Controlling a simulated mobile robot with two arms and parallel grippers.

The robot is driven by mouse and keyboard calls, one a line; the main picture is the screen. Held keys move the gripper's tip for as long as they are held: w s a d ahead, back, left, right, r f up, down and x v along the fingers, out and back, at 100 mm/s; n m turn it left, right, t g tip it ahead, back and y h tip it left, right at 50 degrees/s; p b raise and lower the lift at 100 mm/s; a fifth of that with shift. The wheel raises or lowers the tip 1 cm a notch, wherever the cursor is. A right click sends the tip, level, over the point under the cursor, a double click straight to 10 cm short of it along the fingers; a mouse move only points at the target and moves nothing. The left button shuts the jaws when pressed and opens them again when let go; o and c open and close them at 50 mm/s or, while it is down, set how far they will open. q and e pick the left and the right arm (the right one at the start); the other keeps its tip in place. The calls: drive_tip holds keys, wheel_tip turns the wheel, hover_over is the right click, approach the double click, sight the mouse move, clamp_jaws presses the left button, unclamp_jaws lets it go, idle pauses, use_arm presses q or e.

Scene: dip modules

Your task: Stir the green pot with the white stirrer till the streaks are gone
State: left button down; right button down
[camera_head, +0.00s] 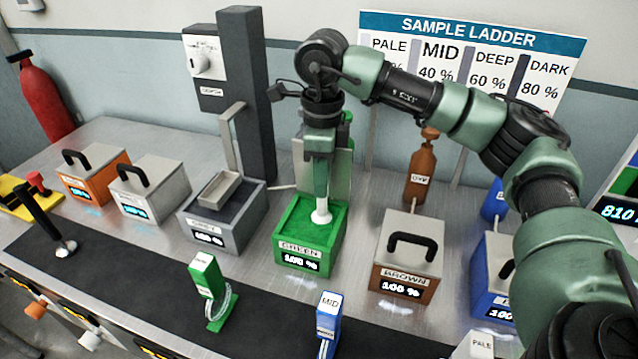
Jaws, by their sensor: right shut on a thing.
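The green pot (289,248) is open on the metal table, with a "GREEN" label and a "100 %" display on its front. My right gripper (320,160) is above it, shut on the upright white stirrer (321,205). The stirrer's rounded white foot is at the surface of the green contents; how deep it reaches is unclear. The contents look mostly even green; fine streaks cannot be made out at this size. My left gripper is not in view.
Lidded orange (90,178), white (145,192) and brown (402,270) pots stand nearby. Green (205,280) and blue (328,318) tagged pieces stand on the black mat (150,285).

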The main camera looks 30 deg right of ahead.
drive_tip(key=shift+w+d, duration=0.2)
drive_tip(key=shift+d, duration=0.05)
drive_tip(key=shift+a, duration=0.1)
drive_tip(key=shift+w+a+p, duration=0.3)
drive_tip(key=shift+w+a, duration=0.7)
drive_tip(key=shift+w, duration=0.15)
drive_tip(key=shift+s+a, duration=1.75)
drive_tip(key=shift+a, duration=0.2)
drive_tip(key=shift+s+d+b, duration=0.1)
drive_tip(key=shift+d+b, duration=0.05)
drive_tip(key=shift+b, duration=0.2)
drive_tip(key=shift+s+d+b, duration=0.45)
drive_tip(key=shift+s+d, duration=0.5)
drive_tip(key=shift+s, duration=0.15)
